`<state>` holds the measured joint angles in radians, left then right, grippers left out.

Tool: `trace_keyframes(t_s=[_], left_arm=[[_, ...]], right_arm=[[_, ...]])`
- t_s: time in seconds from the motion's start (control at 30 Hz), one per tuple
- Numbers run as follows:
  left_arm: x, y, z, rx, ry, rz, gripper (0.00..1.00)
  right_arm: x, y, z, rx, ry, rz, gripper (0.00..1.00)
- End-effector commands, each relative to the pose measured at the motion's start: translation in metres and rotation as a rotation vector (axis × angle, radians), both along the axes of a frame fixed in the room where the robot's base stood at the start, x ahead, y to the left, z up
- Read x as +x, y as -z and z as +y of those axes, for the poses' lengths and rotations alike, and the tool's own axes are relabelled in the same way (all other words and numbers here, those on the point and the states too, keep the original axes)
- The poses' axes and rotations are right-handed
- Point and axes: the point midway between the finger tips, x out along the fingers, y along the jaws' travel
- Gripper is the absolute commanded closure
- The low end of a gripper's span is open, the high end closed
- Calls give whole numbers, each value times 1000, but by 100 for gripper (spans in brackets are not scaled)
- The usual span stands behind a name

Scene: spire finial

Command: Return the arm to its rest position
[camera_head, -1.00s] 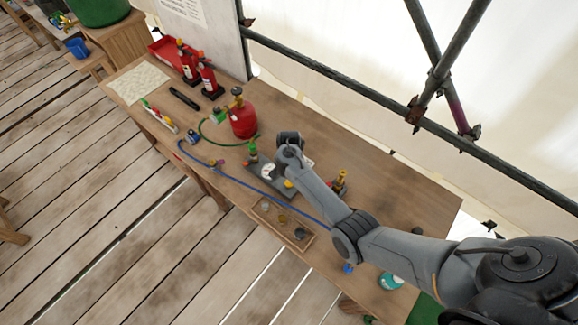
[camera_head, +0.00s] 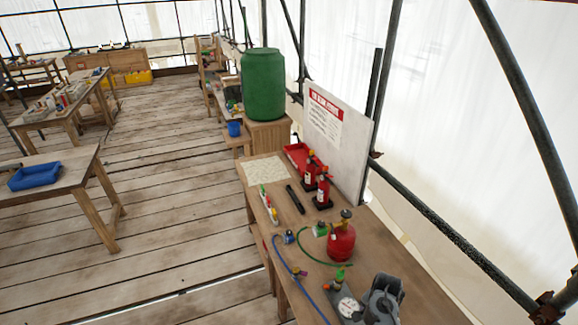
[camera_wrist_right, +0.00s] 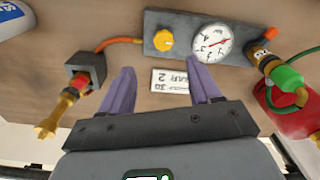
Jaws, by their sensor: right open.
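My right gripper (camera_wrist_right: 160,66) shows in the right wrist view with its two purple fingers apart and nothing between them. It is above the wooden bench, over a small white printed label (camera_wrist_right: 171,81). Just beyond the fingertips is a grey panel with a yellow knob (camera_wrist_right: 165,39) and a round white gauge (camera_wrist_right: 211,43). In the head view, a grey part of my right arm (camera_head: 383,298) shows at the bottom right, beside the gauge panel (camera_head: 348,307); the fingers cannot be made out there. My left gripper is in neither view.
A red gas cylinder (camera_head: 341,242), red extinguishers (camera_head: 323,188) and green and blue hoses stand or lie on the bench (camera_head: 400,245). A brass fitting in a dark block (camera_wrist_right: 85,72) is left of the fingers. Scaffold poles (camera_head: 450,235) run along the right.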

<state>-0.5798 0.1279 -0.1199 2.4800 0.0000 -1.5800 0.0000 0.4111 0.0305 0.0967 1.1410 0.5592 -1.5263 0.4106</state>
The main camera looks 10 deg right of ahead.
Motion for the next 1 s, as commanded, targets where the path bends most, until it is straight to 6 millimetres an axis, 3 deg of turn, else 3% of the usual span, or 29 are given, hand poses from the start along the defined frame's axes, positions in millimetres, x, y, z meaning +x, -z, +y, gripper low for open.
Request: trace_keyframes(t_s=[0.27,0.5,0.7,0.83,1.0], left_arm=[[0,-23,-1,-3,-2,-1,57],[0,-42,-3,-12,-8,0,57],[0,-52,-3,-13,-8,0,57],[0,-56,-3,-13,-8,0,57],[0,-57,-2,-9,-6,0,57]], right_arm=[[-72,-26,16,-78,-363,-72,37],[-162,-87,62,-138,-794,-151,37],[-224,-143,98,-161,-1064,-208,37],[-249,-169,112,-170,-1169,-235,37],[-263,-185,120,-176,-1228,-254,37]])
